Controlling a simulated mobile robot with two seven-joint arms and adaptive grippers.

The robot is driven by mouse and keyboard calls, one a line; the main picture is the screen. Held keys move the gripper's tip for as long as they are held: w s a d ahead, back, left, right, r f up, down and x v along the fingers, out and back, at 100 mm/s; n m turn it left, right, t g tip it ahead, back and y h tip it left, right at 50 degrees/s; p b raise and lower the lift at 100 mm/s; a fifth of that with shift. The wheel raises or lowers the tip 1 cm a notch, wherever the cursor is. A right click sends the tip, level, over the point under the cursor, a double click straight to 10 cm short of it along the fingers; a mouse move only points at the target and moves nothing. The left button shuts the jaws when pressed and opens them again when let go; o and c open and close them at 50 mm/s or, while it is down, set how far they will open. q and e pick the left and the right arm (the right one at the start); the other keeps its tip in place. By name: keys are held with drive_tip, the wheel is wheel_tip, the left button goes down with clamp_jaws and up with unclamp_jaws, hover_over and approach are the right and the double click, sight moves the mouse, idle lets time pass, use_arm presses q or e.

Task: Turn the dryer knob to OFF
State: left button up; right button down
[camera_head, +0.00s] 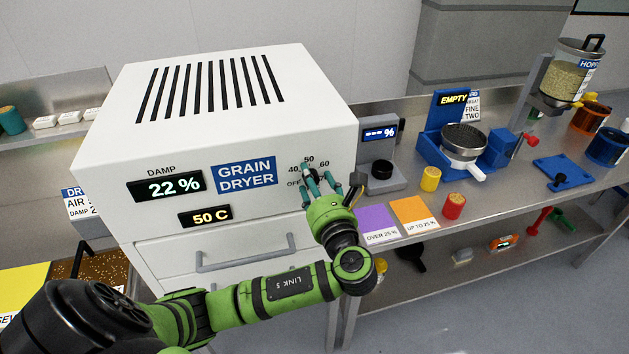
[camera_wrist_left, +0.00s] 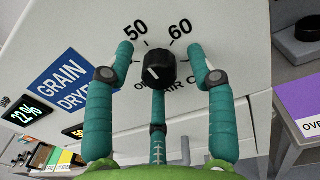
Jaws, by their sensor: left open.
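The grain dryer (camera_head: 240,110) is a large white box with a "50 C" display (camera_head: 206,216) and a "22 %" damp display. Its black knob (camera_wrist_left: 155,70) is on the front panel, below the printed 50 and 60. A short white mark slants across the knob's face. My left gripper (camera_head: 322,182) is at the panel, its teal fingers open around the knob. In the left wrist view, two fingers (camera_wrist_left: 160,62) stand apart on either side and a third is below; I cannot tell whether any touches. In the head view the fingers partly hide the knob and "OFF" is to its left.
A drawer handle (camera_head: 245,257) juts out below the panel. To the right, a metal bench holds a grey meter (camera_head: 382,170), a purple card (camera_head: 376,222), an orange card (camera_head: 414,211) and small yellow and red cups. A blue sieve stand (camera_head: 443,150) is farther right.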

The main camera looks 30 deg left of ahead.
use_arm(q)
clamp_jaws()
drive_tip(key=shift+r+n, duration=0.1)
drive_tip(key=shift+n, duration=0.2)
drive_tip(key=shift+s+a+n+t+h+b, duration=0.2)
drive_tip(key=shift+n+b, duration=2.05)
drive_tip(key=shift+n, duration=3.05)
drive_tip(key=shift+w+d+n+t+h+b, duration=0.1)
drive_tip(key=shift+n+h+b, duration=0.2)
drive_tip(key=shift+n+b, duration=3.45)
drive_tip(key=n+p, duration=0.3)
drive_tip(key=shift+n, duration=0.25)
